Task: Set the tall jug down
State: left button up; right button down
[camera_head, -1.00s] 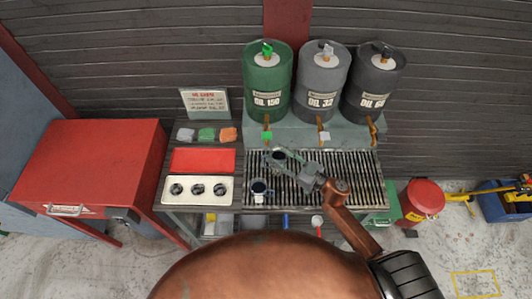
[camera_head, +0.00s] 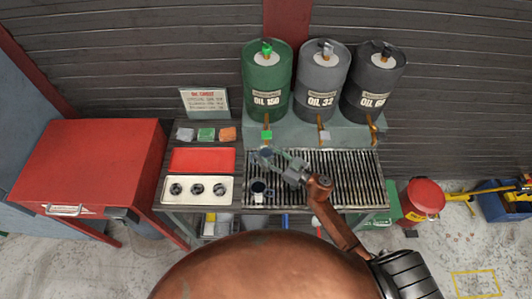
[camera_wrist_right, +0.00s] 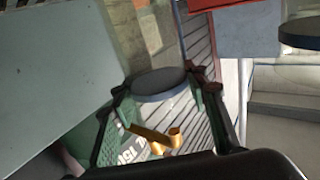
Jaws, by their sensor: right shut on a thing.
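My right gripper (camera_head: 277,160) is shut on a jug (camera_head: 266,153) with a dark round opening, which I take to be the tall jug. The jug is over the left back part of the slatted grate (camera_head: 340,178), just below the brass tap of the green drum. Whether its base touches the grate is hard to tell. In the right wrist view, a blue-grey disc of the jug (camera_wrist_right: 158,83) shows between the finger pads (camera_wrist_right: 160,110). A second, smaller-looking jug (camera_head: 258,187) stands at the grate's front left. My left gripper is not in view.
The green OIL 150 drum (camera_head: 267,85), grey OIL 32 drum (camera_head: 321,80) and dark OIL drum (camera_head: 371,80) stand behind the grate, with brass taps at the front. A knob panel (camera_head: 198,189) and red tray (camera_head: 203,160) lie left. The grate's right half is clear.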

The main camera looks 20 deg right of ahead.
jog(key=shift+f, duration=0.15)
jog(key=c, duration=1.1)
grip_release()
jog(key=shift+c, duration=0.2)
jog(key=shift+r, duration=0.2)
jog(key=v, duration=1.2)
